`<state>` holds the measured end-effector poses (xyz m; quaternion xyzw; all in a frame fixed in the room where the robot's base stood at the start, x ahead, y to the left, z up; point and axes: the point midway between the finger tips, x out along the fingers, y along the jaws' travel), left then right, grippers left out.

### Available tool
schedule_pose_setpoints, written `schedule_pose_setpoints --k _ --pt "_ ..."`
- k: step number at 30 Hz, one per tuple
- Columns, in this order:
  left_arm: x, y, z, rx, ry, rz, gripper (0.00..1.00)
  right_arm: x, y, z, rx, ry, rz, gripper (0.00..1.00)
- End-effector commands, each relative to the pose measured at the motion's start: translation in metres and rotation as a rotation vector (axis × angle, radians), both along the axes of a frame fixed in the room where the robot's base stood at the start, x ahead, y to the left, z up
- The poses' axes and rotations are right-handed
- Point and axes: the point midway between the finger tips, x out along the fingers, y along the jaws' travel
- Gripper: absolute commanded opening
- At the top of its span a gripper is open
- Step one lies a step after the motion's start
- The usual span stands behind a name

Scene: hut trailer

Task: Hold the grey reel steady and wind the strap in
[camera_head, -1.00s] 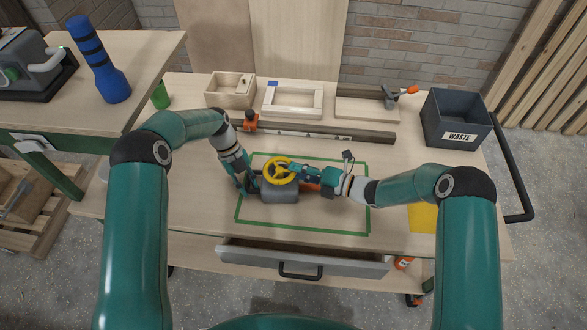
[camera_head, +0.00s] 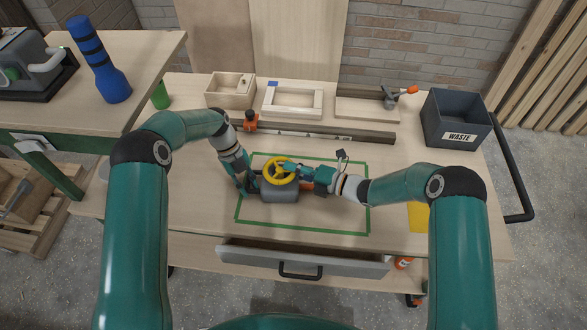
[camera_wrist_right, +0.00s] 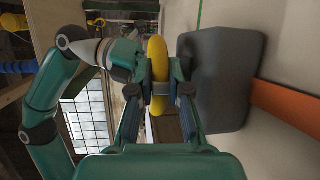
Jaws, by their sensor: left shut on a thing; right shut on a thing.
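The grey reel (camera_head: 281,193) stands on the bench inside a green tape outline, with a yellow hand wheel (camera_head: 279,172) on top. My left gripper (camera_head: 254,184) is shut on the left side of the reel body. My right gripper (camera_head: 289,166) is shut on the wheel rim at its upper right. In the right wrist view the yellow rim (camera_wrist_right: 158,78) runs between the two fingers, with the grey reel body (camera_wrist_right: 222,78) just right of them. The orange strap (camera_wrist_right: 288,108) lies beyond the reel there. In the head view my right gripper and wrist mostly cover it.
A waste bin (camera_head: 456,118) stands at the right end of the bench. Wooden trays (camera_head: 231,90) and a frame (camera_head: 293,100) lie along the back, behind a metal rail (camera_head: 350,136). The bench inside the green outline is clear in front of the reel.

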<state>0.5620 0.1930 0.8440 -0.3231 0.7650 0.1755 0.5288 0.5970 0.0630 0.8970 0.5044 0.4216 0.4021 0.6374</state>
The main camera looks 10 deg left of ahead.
Motion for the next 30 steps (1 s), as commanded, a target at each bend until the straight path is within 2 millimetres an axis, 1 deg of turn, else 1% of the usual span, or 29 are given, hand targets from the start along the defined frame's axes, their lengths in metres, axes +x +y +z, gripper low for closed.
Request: schedule_pose_setpoints --k 1,5,11,22,30 --pt "0.000 0.000 0.001 -0.001 0.001 0.000 0.00 -0.001 0.000 -0.002 -0.005 0.004 -0.010 0.00" --pt "0.000 0.000 0.001 -0.001 0.001 0.000 0.00 -0.003 0.001 -0.001 -0.001 0.004 -0.051 0.00" --pt "0.000 0.000 0.001 -0.001 0.002 -0.001 0.00 -0.009 0.001 -0.002 -0.002 0.010 -0.169 0.00" --pt "0.000 -0.001 0.001 -0.002 0.002 -0.002 0.00 -0.024 0.006 -0.004 -0.009 0.012 -0.494 0.00" --pt "0.000 -0.001 0.001 -0.003 0.002 -0.002 0.00 -0.031 0.011 -0.004 -0.014 0.010 -0.726 0.00"
